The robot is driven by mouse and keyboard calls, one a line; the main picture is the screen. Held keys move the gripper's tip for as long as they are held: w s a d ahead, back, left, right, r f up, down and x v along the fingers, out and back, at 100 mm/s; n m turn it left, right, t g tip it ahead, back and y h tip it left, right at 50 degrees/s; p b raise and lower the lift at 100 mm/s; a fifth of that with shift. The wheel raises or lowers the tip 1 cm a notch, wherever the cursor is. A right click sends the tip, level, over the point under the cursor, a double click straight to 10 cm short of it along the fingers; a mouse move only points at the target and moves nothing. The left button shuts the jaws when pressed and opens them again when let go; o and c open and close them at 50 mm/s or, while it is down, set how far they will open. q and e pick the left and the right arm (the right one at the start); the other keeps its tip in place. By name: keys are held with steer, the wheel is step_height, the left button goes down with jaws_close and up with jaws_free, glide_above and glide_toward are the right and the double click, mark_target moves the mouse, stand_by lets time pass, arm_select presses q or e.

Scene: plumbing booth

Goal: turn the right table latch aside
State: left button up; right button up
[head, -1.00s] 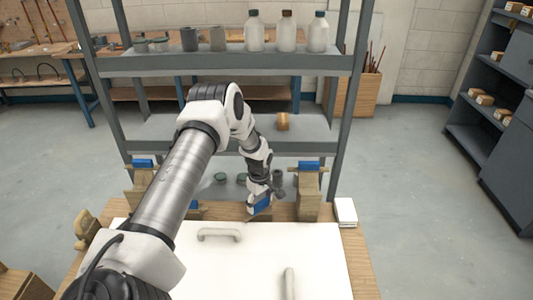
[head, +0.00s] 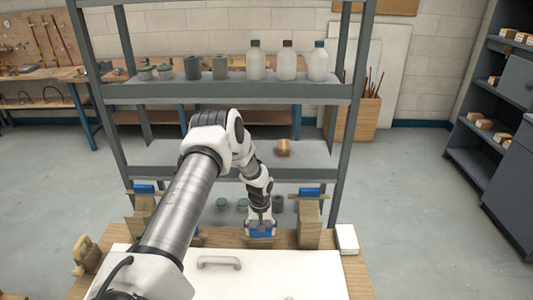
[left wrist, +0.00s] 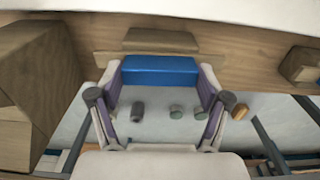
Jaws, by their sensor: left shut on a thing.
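The right table latch has a blue handle (head: 260,234) and sits at the far edge of the wooden table. My left gripper (left wrist: 160,90) has its fingers on either side of the blue handle, which also shows in the left wrist view (left wrist: 160,70). The gripper is shut on it. A wooden block (left wrist: 160,41) lies on the table just behind the handle in the wrist view. The handle lies level, along the table edge. My right gripper is in neither view.
A white panel with a grey handle (head: 218,262) covers the table. A wooden post with a blue top (head: 309,214) stands right of my gripper, beside a white box (head: 346,238). Another post (head: 143,205) stands left. A grey shelf rack (head: 230,90) rises behind the table.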

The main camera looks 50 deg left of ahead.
arm_select(q)
steer(key=shift+s+d+f, duration=0.1)
steer(key=shift+s+f, duration=0.1)
steer(key=shift+s, duration=0.05)
steer(key=o, duration=1.7)
steer(key=shift+c, duration=0.2)
steer(key=shift+w, duration=0.2)
steer(key=shift+r, duration=0.1)
step_height(320, 180, up, 12)
